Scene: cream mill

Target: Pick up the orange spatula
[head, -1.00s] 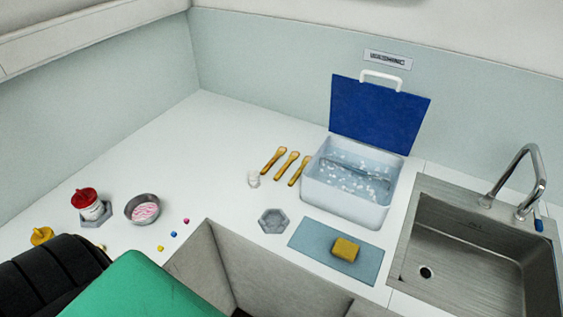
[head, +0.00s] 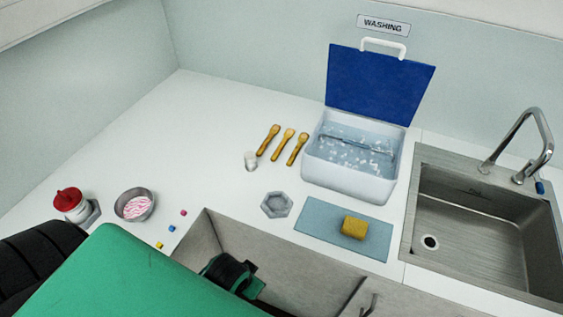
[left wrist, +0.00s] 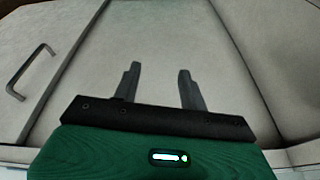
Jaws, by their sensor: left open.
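Three orange-brown, spatula-like utensils lie side by side on the white counter in the head view: a left one (head: 268,140), a middle one (head: 283,144) and a right one (head: 298,149). I cannot tell which is the orange spatula. My left gripper (left wrist: 158,78) is open and empty in the left wrist view, facing a pale cabinet front. In the head view my green left arm comes in from the lower left, with a black and green part low against the cabinet front, below the counter and well short of the utensils. My right gripper is not in view.
A white tub of water (head: 349,175) with a blue lid (head: 378,85) stands right of the utensils.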

